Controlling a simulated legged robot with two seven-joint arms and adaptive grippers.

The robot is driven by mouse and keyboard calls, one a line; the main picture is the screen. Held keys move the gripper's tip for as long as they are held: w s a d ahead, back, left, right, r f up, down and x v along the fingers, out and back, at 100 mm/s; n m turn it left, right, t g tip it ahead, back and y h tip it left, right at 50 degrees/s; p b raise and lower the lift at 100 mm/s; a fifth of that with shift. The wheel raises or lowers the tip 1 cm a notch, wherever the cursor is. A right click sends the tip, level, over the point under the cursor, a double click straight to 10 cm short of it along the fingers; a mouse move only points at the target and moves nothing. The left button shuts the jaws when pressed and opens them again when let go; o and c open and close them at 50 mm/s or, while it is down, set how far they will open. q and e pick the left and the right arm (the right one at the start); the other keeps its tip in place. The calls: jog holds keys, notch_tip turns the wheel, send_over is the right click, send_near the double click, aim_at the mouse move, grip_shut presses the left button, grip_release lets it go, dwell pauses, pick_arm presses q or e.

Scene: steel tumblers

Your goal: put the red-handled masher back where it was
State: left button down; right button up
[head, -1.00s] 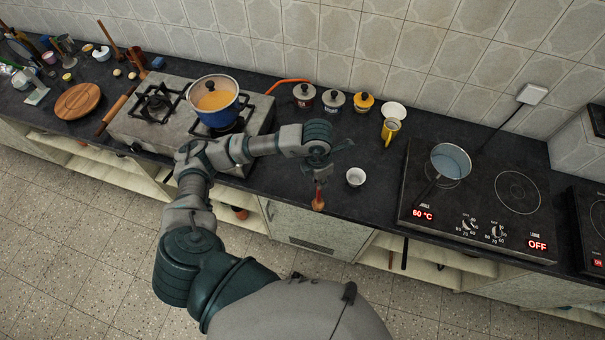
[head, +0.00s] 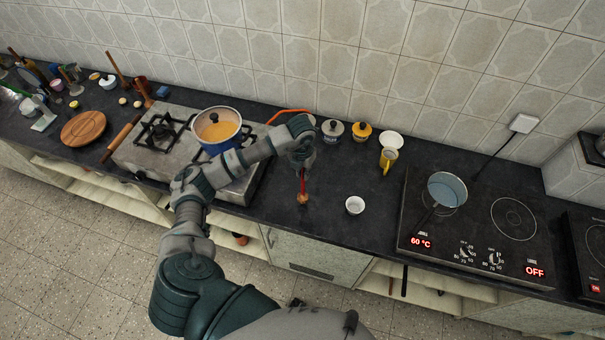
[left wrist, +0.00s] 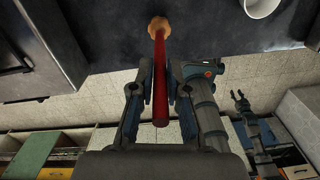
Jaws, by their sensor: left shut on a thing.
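The masher has a red handle (head: 303,184) and a light wooden head (head: 302,198). It hangs upright, head down, over the dark counter, left of the small white bowl. In the left wrist view the red handle (left wrist: 160,95) runs between the fingers, with the wooden head (left wrist: 160,24) beyond them. My left gripper (left wrist: 160,75) is shut on the handle; in the head view this gripper (head: 302,163) covers the handle's upper part. I cannot tell whether the head touches the counter. My right gripper (left wrist: 240,97) shows small in the left wrist view, its fingers apart and empty.
A blue pot (head: 218,131) stands on the gas stove left of my left gripper. Counter beside the masher is clear.

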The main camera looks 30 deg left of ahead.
pick_arm(q)
jog(key=shift+w+a, duration=0.25)
jog(key=shift+a, duration=0.1)
jog(key=shift+a+f, duration=0.1)
jog(key=shift+f, duration=0.15)
notch_tip(320, 180, down, 2)
jog(key=shift+f+p, duration=0.15)
jog(key=shift+p, duration=0.45)
jog(key=shift+f, duration=0.4)
jog(key=c, duration=1.2)
grip_release()
jog(key=shift+o, duration=0.2)
jog(key=shift+r, duration=0.15)
jog(key=shift+r, duration=0.35)
jog(key=r+b, duration=0.2)
jog(key=r, duration=0.9)
jog(key=shift+s, duration=0.2)
